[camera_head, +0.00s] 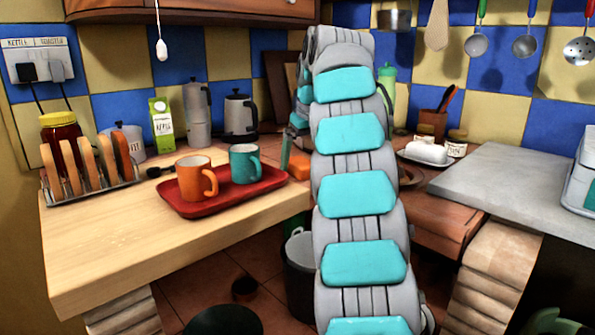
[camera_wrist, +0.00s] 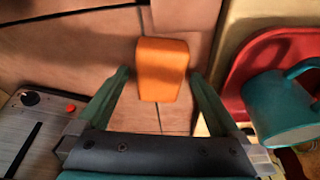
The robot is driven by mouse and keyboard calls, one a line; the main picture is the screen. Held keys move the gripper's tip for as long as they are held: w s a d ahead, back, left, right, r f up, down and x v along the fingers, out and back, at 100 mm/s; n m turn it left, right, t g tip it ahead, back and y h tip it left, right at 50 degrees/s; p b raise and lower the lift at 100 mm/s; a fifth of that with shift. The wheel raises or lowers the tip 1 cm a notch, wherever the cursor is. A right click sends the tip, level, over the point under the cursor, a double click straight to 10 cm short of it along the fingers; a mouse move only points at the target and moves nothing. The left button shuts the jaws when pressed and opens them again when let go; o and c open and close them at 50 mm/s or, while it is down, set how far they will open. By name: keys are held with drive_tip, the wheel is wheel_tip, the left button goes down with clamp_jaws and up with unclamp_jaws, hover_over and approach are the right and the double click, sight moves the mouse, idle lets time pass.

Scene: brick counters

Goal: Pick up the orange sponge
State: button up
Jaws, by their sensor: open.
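The orange sponge (camera_wrist: 161,68) is a block standing out against reddish-brown tiles in the wrist view. In the head view the sponge (camera_head: 300,165) shows as a small orange patch just right of the red tray, partly covered by my arm. My gripper (camera_wrist: 160,76) is open, with one teal finger on each side of the sponge. Gaps show between the sponge and both fingers. In the head view my arm hides most of the gripper. I cannot tell how far the fingertips are above the surface.
The red tray (camera_head: 243,199) holds an orange mug (camera_head: 194,178) and a teal mug (camera_head: 244,163). The teal mug (camera_wrist: 285,108) is close right of my gripper in the wrist view. A toast rack (camera_head: 92,185) stands left. A grey counter (camera_head: 510,180) is at right.

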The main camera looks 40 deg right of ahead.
drive_tip(key=c, duration=1.4)
drive_tip(key=shift+o, duration=0.2)
drive_tip(key=shift+r, duration=0.1)
